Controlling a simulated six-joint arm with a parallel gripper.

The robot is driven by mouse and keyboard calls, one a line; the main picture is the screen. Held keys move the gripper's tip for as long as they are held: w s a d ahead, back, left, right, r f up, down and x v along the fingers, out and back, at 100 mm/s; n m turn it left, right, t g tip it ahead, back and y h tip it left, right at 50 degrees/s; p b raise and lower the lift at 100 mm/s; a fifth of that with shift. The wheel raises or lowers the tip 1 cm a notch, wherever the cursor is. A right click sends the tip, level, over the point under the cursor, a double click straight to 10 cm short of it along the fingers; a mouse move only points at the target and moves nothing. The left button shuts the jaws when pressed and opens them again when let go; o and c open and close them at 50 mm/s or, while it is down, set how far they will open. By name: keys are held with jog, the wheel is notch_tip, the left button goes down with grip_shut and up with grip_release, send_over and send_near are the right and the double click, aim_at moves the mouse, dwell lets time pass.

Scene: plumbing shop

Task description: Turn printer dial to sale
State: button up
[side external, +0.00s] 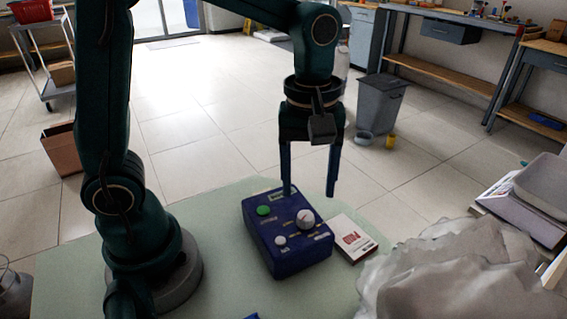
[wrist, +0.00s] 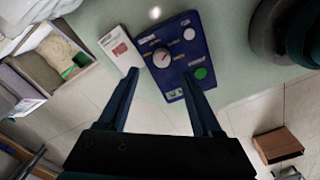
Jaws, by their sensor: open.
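The printer (side external: 285,232) is a dark blue box on the pale green table, with a green button (side external: 264,210), a small white knob (side external: 281,240) and a larger pale dial (side external: 306,218). In the wrist view the dial (wrist: 161,56) shows a red pointer mark, with small labels around it too small to read. My gripper (side external: 309,193) is open and empty, fingers pointing down above the printer's far side. In the wrist view its fingertips (wrist: 162,82) are apart, in line with the dial, and I see no contact with it.
A white box with a red print (side external: 352,238) lies close beside the printer. A crumpled whitish sheet or bag (side external: 455,275) covers the table's right front. A tray stack (side external: 530,200) stands at the right. A bin (side external: 379,103) is on the floor behind.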

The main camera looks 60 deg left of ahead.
aim_at(305, 215)
jog(key=shift+s+d+f, duration=0.1)
jog(key=shift+s+f, duration=0.05)
jog(key=shift+f, duration=2.75)
grip_shut()
